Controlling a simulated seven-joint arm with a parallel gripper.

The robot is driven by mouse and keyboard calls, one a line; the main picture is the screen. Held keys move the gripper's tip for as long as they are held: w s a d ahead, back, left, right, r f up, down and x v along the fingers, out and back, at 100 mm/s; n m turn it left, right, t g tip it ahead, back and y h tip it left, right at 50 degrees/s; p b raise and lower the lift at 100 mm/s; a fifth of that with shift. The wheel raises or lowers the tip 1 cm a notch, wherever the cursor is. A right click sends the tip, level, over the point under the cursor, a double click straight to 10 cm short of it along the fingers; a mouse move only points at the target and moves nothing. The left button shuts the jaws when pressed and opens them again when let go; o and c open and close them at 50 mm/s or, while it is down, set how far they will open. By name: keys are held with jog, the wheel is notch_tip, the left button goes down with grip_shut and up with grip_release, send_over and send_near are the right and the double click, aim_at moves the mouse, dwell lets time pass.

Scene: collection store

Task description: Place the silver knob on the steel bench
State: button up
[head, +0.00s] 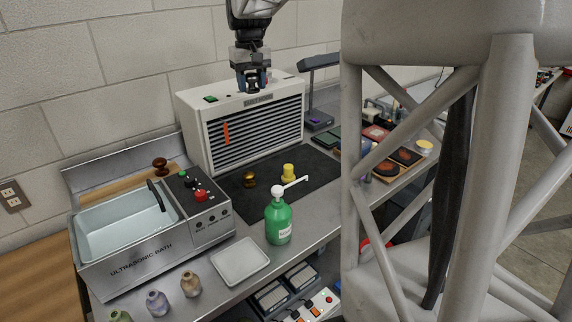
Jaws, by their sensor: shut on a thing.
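My gripper (253,88) hangs fingers down in front of the top of the white louvred unit. It is shut on a small dark, shiny thing between its fingertips. This looks like the silver knob, though it is too small to make out well; no other silver knob shows. The steel bench (308,226) runs below, with bare metal around the green pump bottle (279,222) and the white tray (240,261).
The white louvred unit (188,118) stands at the back. On the black mat (228,186) are a brass knob (249,179) and a yellow piece (288,172). The ultrasonic bath (140,262) fills the left. A brown knob (160,163) is behind it. Small jars (157,303) stand in front.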

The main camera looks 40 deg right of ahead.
jog(key=s+d, duration=0.2)
jog(key=s, duration=0.1)
send_over(268, 190)
notch_tip(268, 190, down, 22)
jog(key=shift+a+f, duration=0.1)
jog(key=shift+f, duration=0.5)
jog(key=shift+f, duration=0.15)
jog(key=shift+f, duration=2.95)
jog(key=shift+f, duration=1.9)
jog(key=shift+f, duration=0.15)
